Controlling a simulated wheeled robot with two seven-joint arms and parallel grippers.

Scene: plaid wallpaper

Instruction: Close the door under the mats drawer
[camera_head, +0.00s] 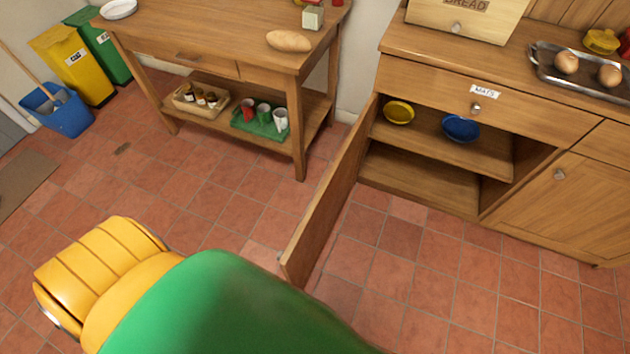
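The door (333,202) under the mats drawer stands wide open, swung out over the floor from the left side of the cabinet. Its free end is toward me. The mats drawer (435,88) is shut, with a label (485,92) and a round knob (476,109). The open compartment below shows a shelf (420,136) with a yellow bowl (399,112) and a blue bowl (461,127) on it. Neither of my grippers is in view.
A large green and yellow shape covers the bottom left; I cannot tell whether it is mine. A wooden table (220,60) stands left of the cabinet. Tiled floor (420,290) is clear right of the door. A shut door (575,205) is at the right.

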